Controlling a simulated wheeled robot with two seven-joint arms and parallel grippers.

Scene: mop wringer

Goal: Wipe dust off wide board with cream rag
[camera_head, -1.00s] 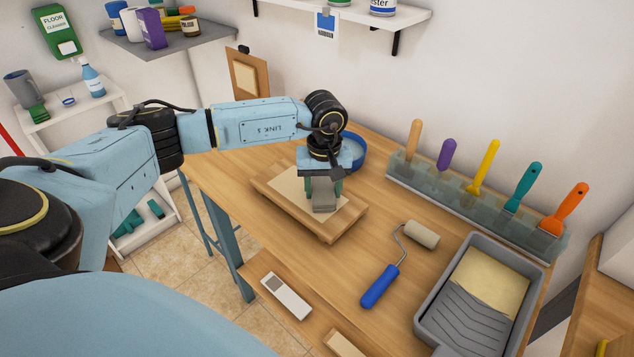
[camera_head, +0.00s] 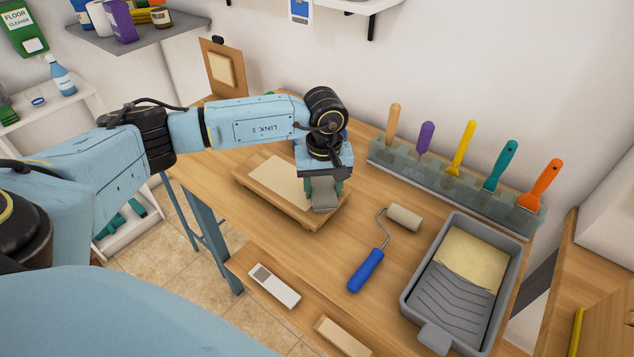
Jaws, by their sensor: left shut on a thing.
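The wide board (camera_head: 255,185) is a light wooden slab lying on the workbench, with a paler patch (camera_head: 275,174) on its top. My left gripper (camera_head: 322,188) points down over the right part of the board. It is shut on a grey, flat-faced piece (camera_head: 323,203), which is at the board's top near its right end. Its colour looks grey, so I cannot tell whether it is the cream rag. The jaws partly hide the piece and the board behind it. My right gripper is not in view.
A paint roller (camera_head: 367,270) and a grey paint tray (camera_head: 410,300) lie right of the board. A rack (camera_head: 400,157) of several coloured-handled tools stands along the back. A white-and-grey bar (camera_head: 275,286) and a pale block (camera_head: 343,337) lie near the front.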

